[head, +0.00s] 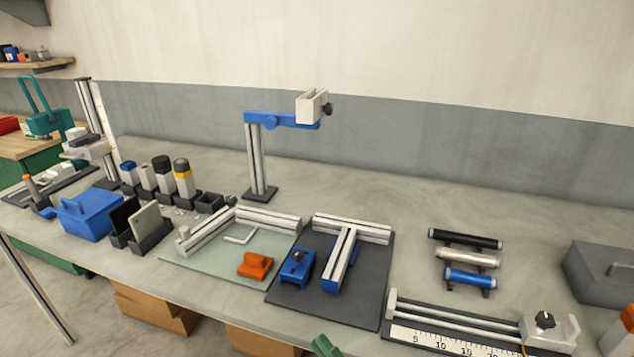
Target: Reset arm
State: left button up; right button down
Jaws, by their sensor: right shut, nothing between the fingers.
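The green tip of my right gripper (325,346) just shows at the bottom edge, right of the middle. It is shut with nothing held, in front of the bench edge and below the dark mat (355,300). The rest of the right arm is out of view. My left gripper is not in view. A blue swing arm (283,119) on a metal post (258,160) stands upright at the back of the bench, with a pale clamp block (312,106) at its right end.
The grey bench (440,170) has clear room behind the mats. Metal profiles, an orange block (255,265) and a blue block (297,267) lie on the mats. A ruler rail (455,325) and a grey box (603,272) are at right. A blue box (90,214) stands left.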

jog(key=s+d+f+m+g+h+p, duration=0.1)
jog(key=s+d+f+m+h, duration=0.4)
jog(key=f, duration=0.4)
jog(key=s+d+f+m+g+h, duration=0.1)
jog(key=s+d+f+m+h, duration=0.1)
jog(key=d+f+m+h, duration=0.5)
pick_arm(q)
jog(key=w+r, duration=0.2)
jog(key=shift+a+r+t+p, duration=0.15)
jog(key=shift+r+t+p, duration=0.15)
jog(key=shift+p, duration=0.05)
pick_arm(e)
jog(key=s+d+f+m+g, duration=0.3)
jog(key=s+f, duration=0.2)
jog(key=s, duration=0.2)
jog(key=s+d+f+m+g+h, duration=0.1)
jog(key=s+d+f+m+g, duration=0.2)
jog(key=s+f, duration=0.3)
jog(key=shift+s+d+f, duration=0.15)
jog(key=shift+s+d, duration=0.2)
jog(key=shift+s, duration=0.65)
